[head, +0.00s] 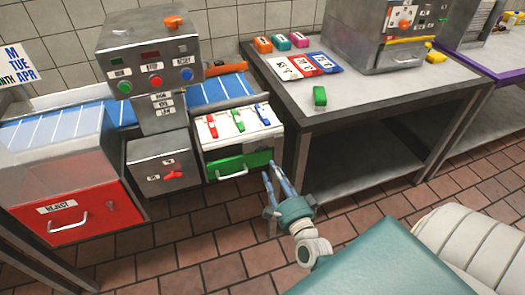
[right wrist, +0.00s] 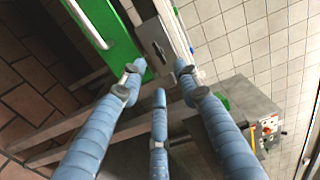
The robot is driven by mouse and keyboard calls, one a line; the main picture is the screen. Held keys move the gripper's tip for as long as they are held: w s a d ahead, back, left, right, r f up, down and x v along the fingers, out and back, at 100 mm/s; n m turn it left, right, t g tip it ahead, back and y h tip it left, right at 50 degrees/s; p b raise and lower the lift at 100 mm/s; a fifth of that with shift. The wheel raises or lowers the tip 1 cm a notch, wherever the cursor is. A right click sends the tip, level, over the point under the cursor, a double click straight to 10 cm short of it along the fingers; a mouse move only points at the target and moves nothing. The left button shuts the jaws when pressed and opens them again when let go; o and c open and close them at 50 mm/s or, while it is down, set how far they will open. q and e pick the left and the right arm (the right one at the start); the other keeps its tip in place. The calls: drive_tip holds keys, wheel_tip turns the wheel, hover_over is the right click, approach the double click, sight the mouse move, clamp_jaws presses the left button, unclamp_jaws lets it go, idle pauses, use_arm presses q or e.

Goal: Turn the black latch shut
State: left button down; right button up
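In the right wrist view a small dark piece, likely the black latch (right wrist: 159,50), sits on the grey side plate of the box with the green drawer. In the head view I cannot make it out. My right gripper (head: 279,186) is just right of the green drawer front (head: 245,163), below the table edge. In the right wrist view its blue fingers (right wrist: 158,80) are spread, with nothing between them, and point toward the side plate. They look apart from the latch, though touching is hard to judge. My left gripper is not in view.
The box's white top (head: 262,133) holds red, green and blue clips. A metal table (head: 290,90) stands close to the right of my gripper. A grey unit with a red switch (head: 173,176) and a red reject bin (head: 85,208) are left. Tiled floor lies below.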

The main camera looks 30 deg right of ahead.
sight(262, 150)
drive_tip(key=x, duration=1)
drive_tip(key=shift+w+p, duration=0.15)
drive_tip(key=shift+p, duration=0.15)
drive_tip(key=shift+c, duration=0.5)
clamp_jaws()
